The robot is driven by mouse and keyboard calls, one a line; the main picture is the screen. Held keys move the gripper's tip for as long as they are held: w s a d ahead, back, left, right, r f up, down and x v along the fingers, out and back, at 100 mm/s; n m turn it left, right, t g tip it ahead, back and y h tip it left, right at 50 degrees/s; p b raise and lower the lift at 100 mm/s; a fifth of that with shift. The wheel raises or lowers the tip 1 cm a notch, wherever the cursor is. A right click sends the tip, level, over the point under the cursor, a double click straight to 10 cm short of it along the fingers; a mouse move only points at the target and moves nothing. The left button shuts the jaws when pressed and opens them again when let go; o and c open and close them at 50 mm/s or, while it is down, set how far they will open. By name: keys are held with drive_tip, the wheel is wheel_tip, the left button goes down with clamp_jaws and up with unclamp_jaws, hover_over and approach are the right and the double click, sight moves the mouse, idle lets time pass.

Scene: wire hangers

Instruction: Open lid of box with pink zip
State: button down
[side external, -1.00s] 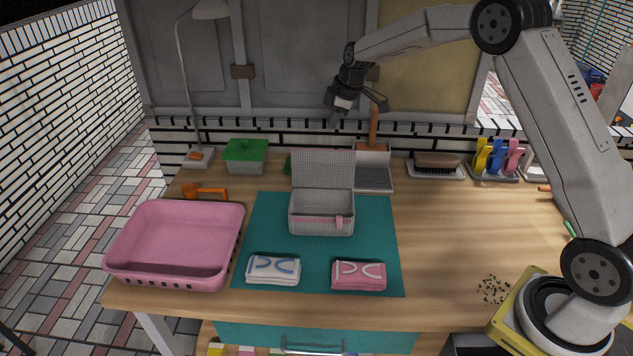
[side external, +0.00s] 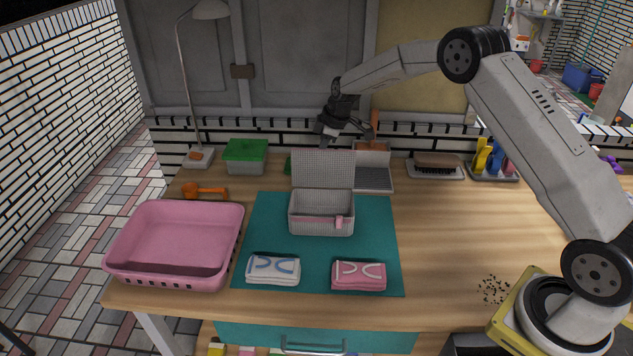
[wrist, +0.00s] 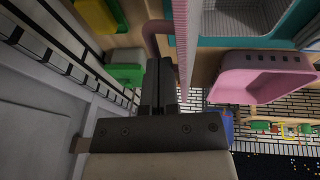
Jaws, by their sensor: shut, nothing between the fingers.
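The light-grey woven box (side external: 312,205) with a pink zip (side external: 320,219) sits on the teal mat (side external: 375,245). Its lid (side external: 323,172) stands up, roughly upright at the back of the box, so the box is open. My gripper (side external: 326,143) is at the lid's top edge in the side view; whether it touches the lid is unclear. In the wrist view my gripper (wrist: 159,75) has its fingers together, with nothing seen between them. A thin pink-edged strip, apparently the lid's edge (wrist: 184,50), runs just right of the fingers.
A pink basket (side external: 150,235) stands left of the mat. Two folded cloths, white-blue (side external: 273,271) and pink (side external: 359,276), lie in front of the box. A green-lidded container (side external: 245,152), a dustpan (side external: 375,178) and a brush (side external: 437,160) stand behind. The right tabletop is mostly clear.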

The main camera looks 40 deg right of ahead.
drive_tip(key=shift+w+d, duration=0.1)
drive_tip(key=shift+w+d+f, duration=0.6)
drive_tip(key=shift+w+d, duration=0.25)
drive_tip(key=shift+w, duration=0.05)
drive_tip(key=shift+s+a, duration=0.1)
drive_tip(key=shift+s+a+r, duration=0.25)
drive_tip(key=shift+s+a, duration=0.2)
idle(0.4)
drive_tip(key=shift+r, duration=0.1)
drive_tip(key=d+v, duration=0.1)
drive_tip(key=v, duration=0.8)
drive_tip(key=shift+w+r, duration=0.3)
drive_tip(key=shift+r, duration=0.15)
